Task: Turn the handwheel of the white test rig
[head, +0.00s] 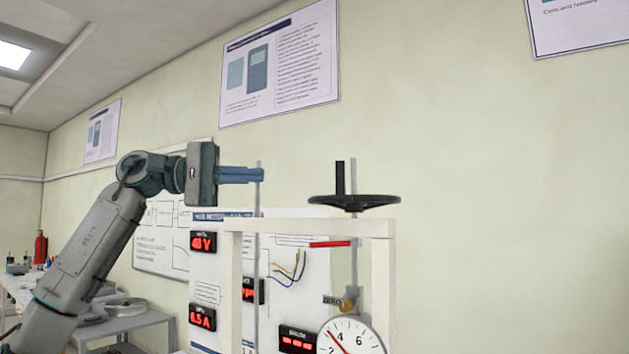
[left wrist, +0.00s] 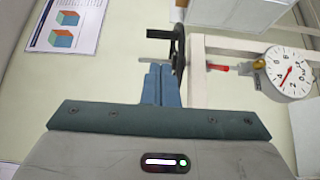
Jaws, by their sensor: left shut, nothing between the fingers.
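The white test rig (head: 310,226) stands at the centre right of the head view, with the black handwheel (head: 355,201) lying flat above its top beam. A black upright crank handle (head: 340,177) rises from the wheel's left side. My left gripper (head: 262,175) is shut and empty, left of the handwheel and about level with the handle, apart from both in the head view. In the left wrist view, the closed blue fingers (left wrist: 161,72) point toward the handwheel (left wrist: 178,50) and its handle (left wrist: 160,34). My right gripper is in neither view.
A round dial (head: 350,338) and a red pointer (head: 330,244) are on the rig. A panel with red displays (head: 203,242) stands behind it. A thin grey rod (head: 257,240) rises near my left fingertips. Tables (head: 130,322) are at the left. The space right of the rig is clear.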

